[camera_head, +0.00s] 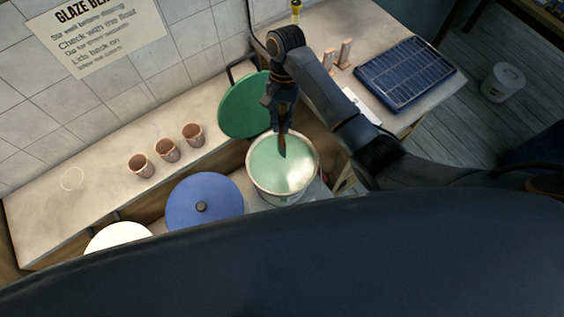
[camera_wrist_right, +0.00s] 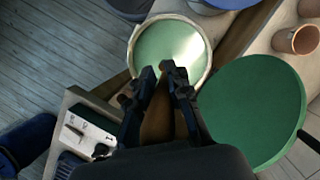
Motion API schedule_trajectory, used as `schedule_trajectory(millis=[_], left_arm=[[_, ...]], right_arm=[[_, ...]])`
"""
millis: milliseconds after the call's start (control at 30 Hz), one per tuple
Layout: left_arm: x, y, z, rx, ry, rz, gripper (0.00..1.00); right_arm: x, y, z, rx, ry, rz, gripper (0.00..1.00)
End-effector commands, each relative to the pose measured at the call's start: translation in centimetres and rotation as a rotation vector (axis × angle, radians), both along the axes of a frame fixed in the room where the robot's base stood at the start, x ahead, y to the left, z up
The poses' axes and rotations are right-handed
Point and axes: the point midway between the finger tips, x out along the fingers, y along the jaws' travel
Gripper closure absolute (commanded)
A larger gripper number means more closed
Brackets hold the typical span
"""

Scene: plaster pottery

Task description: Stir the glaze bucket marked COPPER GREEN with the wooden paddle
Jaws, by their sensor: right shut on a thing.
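An open bucket (camera_head: 254,179) of pale green glaze (camera_head: 270,172) stands below my right arm; its marking does not show. It also shows in the right wrist view (camera_wrist_right: 134,62). My right gripper (camera_head: 282,108) is shut on the wooden paddle (camera_head: 282,147) above the bucket. In the right wrist view, the paddle (camera_wrist_right: 157,120) lies between the fingers of the gripper (camera_wrist_right: 165,75). The paddle's lower end overlaps the glaze in the head view; I cannot tell whether it dips in. My left gripper is not in view.
A green lid (camera_head: 243,107) leans behind the bucket. A blue-lidded bucket (camera_head: 190,205) and a white lid (camera_head: 117,236) are to the left. Several clay cups (camera_head: 167,151) stand on the shelf. A blue rack (camera_head: 405,76) lies on the right table.

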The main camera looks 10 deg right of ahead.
Motion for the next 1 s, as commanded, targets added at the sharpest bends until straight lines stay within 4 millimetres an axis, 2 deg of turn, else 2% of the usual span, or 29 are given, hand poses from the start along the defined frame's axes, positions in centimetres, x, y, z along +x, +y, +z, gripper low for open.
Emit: schedule_trajectory(millis=[433, 600, 1000], left_arm=[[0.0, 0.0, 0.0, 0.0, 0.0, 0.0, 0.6], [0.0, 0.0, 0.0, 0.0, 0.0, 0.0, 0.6], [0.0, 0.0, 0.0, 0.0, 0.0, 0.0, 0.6]], right_arm=[[0.1, -0.1, 5.2, -0.002, -0.003, 0.001, 1.0], [-0.1, 0.0, 5.8, -0.001, 0.001, 0.0, 1.0], [-0.1, 0.0, 5.8, 0.0, 0.002, 0.001, 1.0]])
